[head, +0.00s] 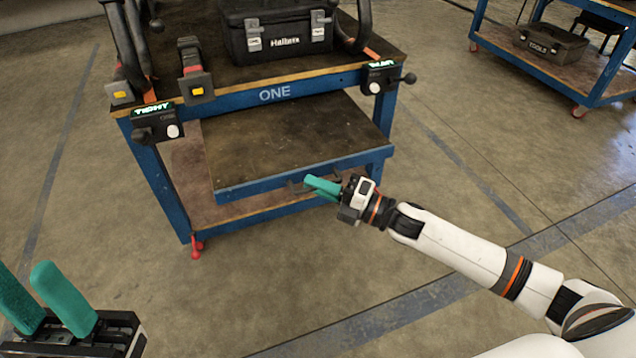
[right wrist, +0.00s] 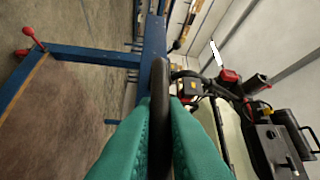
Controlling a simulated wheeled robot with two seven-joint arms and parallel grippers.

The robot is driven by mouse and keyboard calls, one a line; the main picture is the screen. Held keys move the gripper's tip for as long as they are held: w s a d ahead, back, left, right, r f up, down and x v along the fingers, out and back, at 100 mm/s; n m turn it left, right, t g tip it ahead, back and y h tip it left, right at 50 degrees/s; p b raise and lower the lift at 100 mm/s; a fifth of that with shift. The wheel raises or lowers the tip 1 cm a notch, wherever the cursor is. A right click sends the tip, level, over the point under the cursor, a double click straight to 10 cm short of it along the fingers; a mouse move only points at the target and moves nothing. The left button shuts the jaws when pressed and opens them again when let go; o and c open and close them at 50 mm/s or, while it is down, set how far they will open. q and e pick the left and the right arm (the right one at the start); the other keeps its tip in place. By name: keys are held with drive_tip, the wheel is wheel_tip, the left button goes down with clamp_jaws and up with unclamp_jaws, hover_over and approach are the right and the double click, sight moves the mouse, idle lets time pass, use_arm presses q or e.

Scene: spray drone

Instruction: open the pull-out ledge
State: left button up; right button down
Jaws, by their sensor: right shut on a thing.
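The pull-out ledge (head: 290,140) sticks out from the front of the blue workbench marked ONE, below its top. It has a dark worn surface and a blue front edge with a dark handle (head: 300,184). My right gripper (head: 322,187) is at this front edge, its teal fingers shut on the handle. In the right wrist view the dark handle (right wrist: 159,110) runs between the two teal fingers. My left gripper (head: 48,300) is at the lower left of the head view, its teal fingers apart and empty, away from the bench.
The bench top (head: 225,75) carries a black toolbox (head: 280,35) and clamp-like devices. A lower shelf (head: 185,165) lies under the ledge. A second blue bench (head: 545,60) with a tool case (head: 550,43) stands at the upper right. The floor in front is clear.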

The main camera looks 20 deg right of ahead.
drive_tip(key=c, duration=1.5)
unclamp_jaws()
drive_tip(key=p+v, duration=0.3)
drive_tip(key=v, duration=0.9)
